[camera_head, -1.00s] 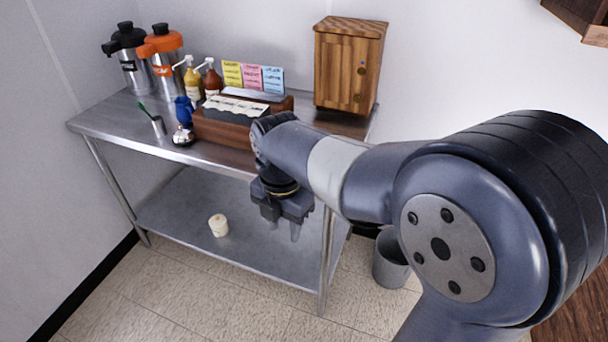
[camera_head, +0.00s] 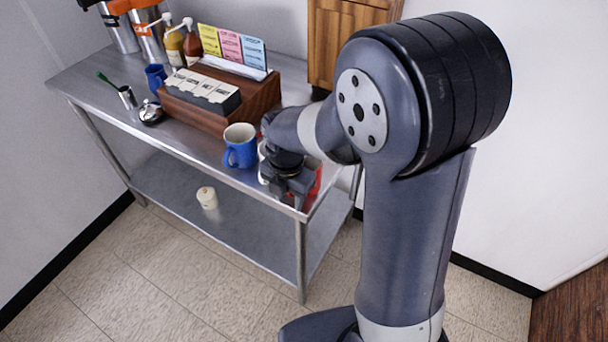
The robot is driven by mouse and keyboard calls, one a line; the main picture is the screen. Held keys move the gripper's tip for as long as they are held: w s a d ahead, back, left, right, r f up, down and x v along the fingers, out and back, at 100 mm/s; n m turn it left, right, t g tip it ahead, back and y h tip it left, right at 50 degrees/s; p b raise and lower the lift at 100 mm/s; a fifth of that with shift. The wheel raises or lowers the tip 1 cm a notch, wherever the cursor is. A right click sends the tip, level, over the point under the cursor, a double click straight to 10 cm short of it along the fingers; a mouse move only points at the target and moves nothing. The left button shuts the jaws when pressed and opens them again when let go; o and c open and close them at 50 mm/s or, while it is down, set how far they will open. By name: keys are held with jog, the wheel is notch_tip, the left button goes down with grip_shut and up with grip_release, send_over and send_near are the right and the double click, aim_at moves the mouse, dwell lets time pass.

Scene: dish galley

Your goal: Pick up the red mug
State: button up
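The red mug (camera_head: 315,180) is mostly hidden behind my gripper near the right front corner of the steel table. Only a strip of its red side shows. My gripper (camera_head: 283,194) points down at the mug, in front of it in this view. The fingers are small and partly hidden, so I cannot tell whether they are open or shut, or whether they touch the mug.
A blue mug (camera_head: 240,146) stands just left of my gripper, close to it. A wooden organizer (camera_head: 215,100) with cards sits behind. A second blue mug (camera_head: 155,76), a bell (camera_head: 151,113) and a steel cup (camera_head: 127,97) stand further left. The lower shelf (camera_head: 240,232) holds a cream-coloured item (camera_head: 207,198).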

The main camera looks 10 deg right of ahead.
jog(key=shift+c, duration=0.2)
grip_shut()
dwell(0.4)
